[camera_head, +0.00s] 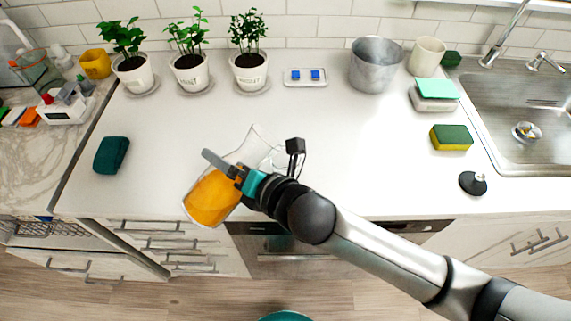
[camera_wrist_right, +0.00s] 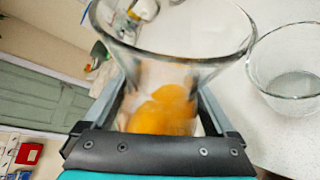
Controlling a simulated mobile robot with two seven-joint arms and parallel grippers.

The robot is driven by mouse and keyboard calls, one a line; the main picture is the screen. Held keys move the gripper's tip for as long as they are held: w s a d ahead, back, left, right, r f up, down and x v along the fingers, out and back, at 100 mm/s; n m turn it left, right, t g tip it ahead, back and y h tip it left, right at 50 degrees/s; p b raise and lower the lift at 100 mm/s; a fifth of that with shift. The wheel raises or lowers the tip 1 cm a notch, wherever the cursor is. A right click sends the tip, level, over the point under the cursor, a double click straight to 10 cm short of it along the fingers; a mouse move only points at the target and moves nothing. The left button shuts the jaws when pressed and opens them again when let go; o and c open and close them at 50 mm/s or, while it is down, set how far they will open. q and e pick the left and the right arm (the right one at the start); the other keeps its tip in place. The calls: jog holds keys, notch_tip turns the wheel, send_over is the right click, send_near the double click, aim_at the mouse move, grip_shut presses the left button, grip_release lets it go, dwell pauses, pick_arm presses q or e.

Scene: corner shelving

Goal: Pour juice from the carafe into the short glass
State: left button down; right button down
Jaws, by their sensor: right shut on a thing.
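The clear carafe (camera_head: 240,150) is held over the front of the white counter, its base toward the front left and its rim toward the back right. Orange juice (camera_head: 211,198) fills its lower part. My right gripper (camera_head: 222,163) is shut around the carafe's side. The right wrist view shows the carafe's wide rim (camera_wrist_right: 180,60), with blurred juice (camera_wrist_right: 160,110) between the fingers. A clear glass (camera_wrist_right: 292,72), seemingly the short glass, stands on the counter to the right of the carafe and looks empty. My left gripper is out of view.
Three potted plants (camera_head: 190,74) line the back wall. A grey metal pot (camera_head: 375,66), a scale (camera_head: 433,103), a yellow-green sponge (camera_head: 451,137) and a black knob-like item (camera_head: 473,183) stand right, before the sink (camera_head: 515,100). A dark green cloth-like item (camera_head: 111,155) lies left.

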jog(key=b, duration=0.1)
jog(key=f+m+y+b, duration=0.1)
jog(key=b, duration=0.1)
jog(key=shift+a+f, duration=0.1)
jog(key=shift+a, duration=0.15)
jog(key=shift+s+m+b, duration=0.1)
jog(key=shift+m+b, duration=0.2)
jog(key=shift+b, duration=0.45)
jog(key=shift+r+m+y+b, duration=0.35)
jog(key=shift+m+y+b, duration=0.05)
jog(key=shift+b, duration=0.1)
jog(key=shift+r+b, duration=0.15)
jog(key=shift+b, duration=0.2)
jog(key=shift+d+r+m+y+p, duration=0.2)
jog(key=shift+r+m+y+p, duration=0.2)
jog(key=shift+r+m, duration=0.15)
dwell(1.5)
